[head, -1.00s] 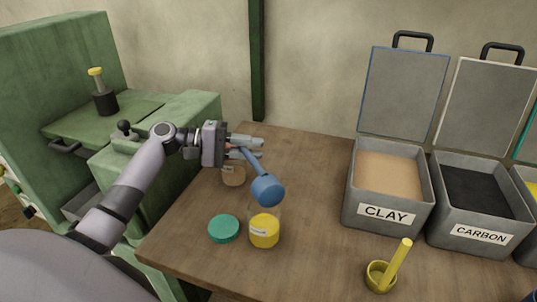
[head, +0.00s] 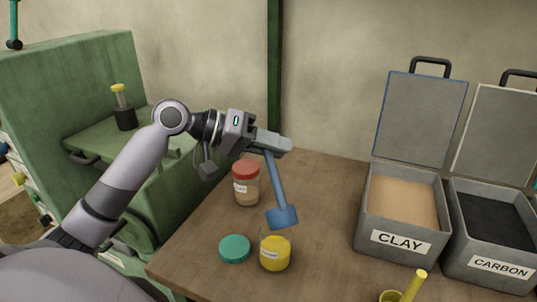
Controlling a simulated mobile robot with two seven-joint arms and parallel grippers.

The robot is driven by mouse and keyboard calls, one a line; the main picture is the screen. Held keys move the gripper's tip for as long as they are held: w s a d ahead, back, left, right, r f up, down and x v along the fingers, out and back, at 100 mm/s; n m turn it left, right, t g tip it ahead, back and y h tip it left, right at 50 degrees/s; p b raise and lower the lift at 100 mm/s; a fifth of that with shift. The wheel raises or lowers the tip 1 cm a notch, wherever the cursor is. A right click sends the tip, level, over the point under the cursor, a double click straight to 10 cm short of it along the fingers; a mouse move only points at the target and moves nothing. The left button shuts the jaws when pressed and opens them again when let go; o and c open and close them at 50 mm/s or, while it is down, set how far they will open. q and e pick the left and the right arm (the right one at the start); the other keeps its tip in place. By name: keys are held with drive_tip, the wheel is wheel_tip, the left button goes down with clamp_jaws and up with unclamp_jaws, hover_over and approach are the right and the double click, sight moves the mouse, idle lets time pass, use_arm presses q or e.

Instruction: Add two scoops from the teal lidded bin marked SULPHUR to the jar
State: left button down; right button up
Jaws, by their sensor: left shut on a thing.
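My left gripper (head: 274,143) is shut on the handle of a blue scoop (head: 282,217). The scoop hangs down and its head is just above and behind an open jar (head: 275,252) with yellow contents and a white label too small to read. I cannot tell whether the scoop holds anything. A teal lid (head: 234,248) lies on the table to the left of the jar. The teal lidded bin marked SULPHUR is not in view now. My right gripper is not in view.
A red-lidded jar (head: 246,184) stands behind the yellow jar. Open bins marked CLAY (head: 402,242) and CARBON (head: 499,268) stand at the right. The table (head: 325,200) is clear between jars and bins.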

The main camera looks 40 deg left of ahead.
use_arm(q)
drive_tip(key=s+d+r+m+t+y+p, duration=0.3)
drive_tip(key=s+d+r+m+y+p, duration=0.1)
drive_tip(key=d, duration=0.4)
drive_tip(key=shift+s+d+r+m+p, duration=0.2)
drive_tip(key=shift+s+d+m+p, duration=0.2)
drive_tip(key=shift+s+m+p, duration=0.75)
drive_tip(key=shift+w, duration=0.25)
